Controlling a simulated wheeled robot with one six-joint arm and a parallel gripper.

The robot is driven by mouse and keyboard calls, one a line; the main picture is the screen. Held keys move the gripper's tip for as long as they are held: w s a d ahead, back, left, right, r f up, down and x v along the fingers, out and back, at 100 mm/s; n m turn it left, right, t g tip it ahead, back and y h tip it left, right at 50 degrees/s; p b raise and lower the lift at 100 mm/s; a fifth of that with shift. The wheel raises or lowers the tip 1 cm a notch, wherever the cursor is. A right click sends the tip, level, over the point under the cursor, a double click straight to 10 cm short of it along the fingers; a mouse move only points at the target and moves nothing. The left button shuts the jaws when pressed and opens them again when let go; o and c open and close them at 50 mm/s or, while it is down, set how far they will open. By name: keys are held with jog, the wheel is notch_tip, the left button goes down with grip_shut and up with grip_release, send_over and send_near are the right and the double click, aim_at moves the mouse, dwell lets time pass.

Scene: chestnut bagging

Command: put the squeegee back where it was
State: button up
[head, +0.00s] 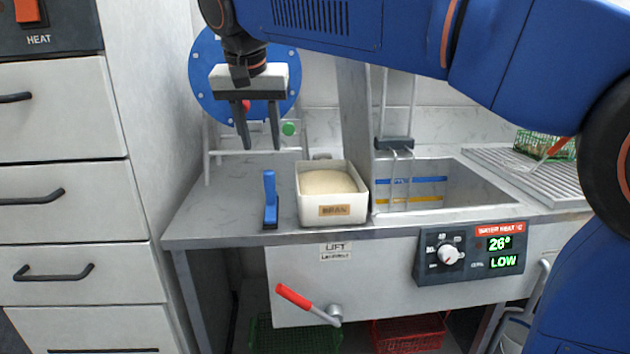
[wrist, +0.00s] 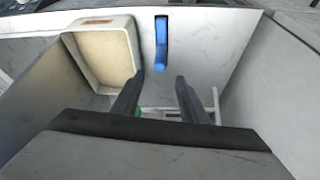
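In the wrist view the squeegee (wrist: 161,40) shows as a blue bar beyond the fingertips. My gripper (head: 258,148) is above the counter, in front of the blue disc, with its two fingers apart and nothing between them. The gripper also shows in the wrist view (wrist: 158,78), apart from the squeegee.
A white box of bran (head: 333,213) stands right of the squeegee. Behind are a blue disc (head: 205,88) and a white frame (head: 206,160). A sink basin (head: 470,178) lies to the right, and drawers (head: 75,185) to the left. A red-handled lever (head: 293,297) sticks out below the counter.

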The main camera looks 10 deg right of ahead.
jog(key=shift+n, duration=0.3)
jog(key=s+d+f, duration=0.1)
jog(key=d, duration=0.2)
jog(key=s+d+f, duration=0.1)
jog(key=d, duration=0.3)
jog(key=s+d+f, duration=0.1)
jog(key=d+f, duration=0.1)
jog(key=d, duration=0.1)
jog(key=shift+s+d, duration=0.1)
jog(key=shift+d, duration=0.1)
jog(key=s+d+f, duration=1)
jog(key=s+f, duration=0.1)
jog(key=f, duration=0.2)
jog(key=s+d+f+n, duration=0.1)
jog(key=s+d+f, duration=0.9)
jog(key=s+f, duration=0.1)
jog(key=shift+s+d+f+n+y, duration=0.15)
jog(key=shift+s+f+n+y, duration=0.2)
jog(key=shift+f, duration=0.5)
jog(key=shift+w, duration=0.1)
